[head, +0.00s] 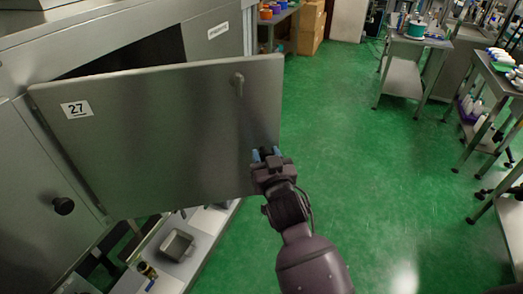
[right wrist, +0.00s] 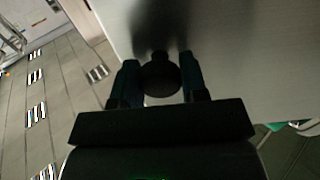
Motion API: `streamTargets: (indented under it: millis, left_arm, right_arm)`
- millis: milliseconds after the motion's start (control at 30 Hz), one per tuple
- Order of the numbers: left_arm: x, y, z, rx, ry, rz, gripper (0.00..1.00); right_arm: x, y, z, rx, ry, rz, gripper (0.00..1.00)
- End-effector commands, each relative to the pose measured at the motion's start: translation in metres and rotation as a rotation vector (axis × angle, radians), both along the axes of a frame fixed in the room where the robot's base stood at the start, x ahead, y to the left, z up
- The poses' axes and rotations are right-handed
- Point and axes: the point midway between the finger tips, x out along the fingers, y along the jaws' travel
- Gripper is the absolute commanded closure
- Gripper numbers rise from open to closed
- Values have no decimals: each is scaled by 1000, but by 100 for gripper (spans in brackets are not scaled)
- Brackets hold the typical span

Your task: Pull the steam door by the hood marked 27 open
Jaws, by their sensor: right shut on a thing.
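The steel steam door (head: 160,130) swings out from the hood on its left edge and stands partly open, with a dark gap above it. A white label marked 27 (head: 77,109) is at its upper left. My right gripper (head: 267,154) is at the door's lower right edge. In the right wrist view its fingers close on both sides of a dark round knob (right wrist: 160,79) on the door face. The knob is hidden by the gripper in the head view. My left gripper is not in view.
Another black knob (head: 64,206) is on the panel at left. Green floor (head: 370,170) lies clear to the right, before steel carts (head: 405,80).

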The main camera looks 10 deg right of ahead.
Motion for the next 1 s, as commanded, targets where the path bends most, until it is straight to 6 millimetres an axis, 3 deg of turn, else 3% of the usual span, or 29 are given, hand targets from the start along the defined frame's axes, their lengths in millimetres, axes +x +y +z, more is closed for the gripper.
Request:
streamTargets:
  millis: [700,733,900,1000]
  left_arm:
    - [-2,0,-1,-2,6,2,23]
    - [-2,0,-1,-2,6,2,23]
    - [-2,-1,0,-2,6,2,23]
    - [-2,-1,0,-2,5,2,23]
  right_arm:
    - [-7,-2,1,1,-2,-10,100]
    - [-7,-2,1,1,-2,-10,58]
    - [-7,-2,1,1,-1,-10,35]
    - [-7,-2,0,1,-1,-10,35]
